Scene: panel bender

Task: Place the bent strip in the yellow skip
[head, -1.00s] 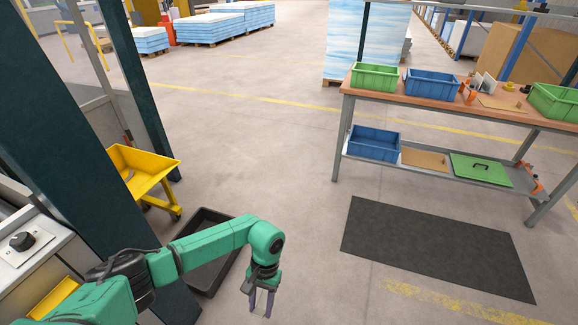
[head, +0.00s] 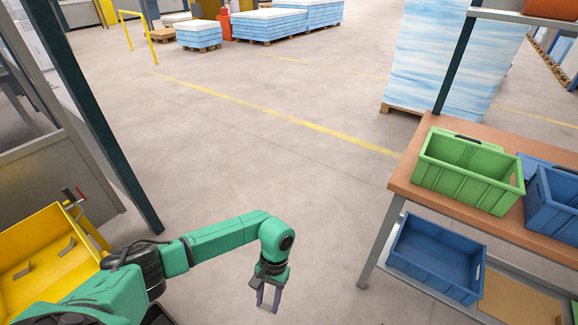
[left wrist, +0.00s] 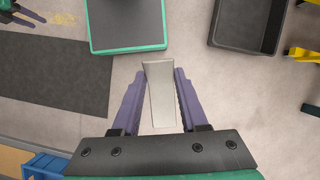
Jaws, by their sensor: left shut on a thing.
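My left gripper (head: 268,300) hangs over the open floor in the head view, to the right of the yellow skip (head: 42,236). In the left wrist view the left gripper (left wrist: 160,100) is shut on the bent strip (left wrist: 161,95), a pale grey metal piece with a fold, held between the purple fingers. The strip is hard to make out in the head view. The skip is at the left edge with a few small grey strips inside; my left arm hides its near part. My right gripper (left wrist: 22,13) shows small at the top left of the left wrist view; its opening is unclear.
A workbench (head: 404,178) with a green bin (head: 463,180) and blue bins stands on the right. A dark post (head: 110,140) stands behind the skip. A black tray (left wrist: 222,32) lies on the floor in the left wrist view. The floor between skip and bench is clear.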

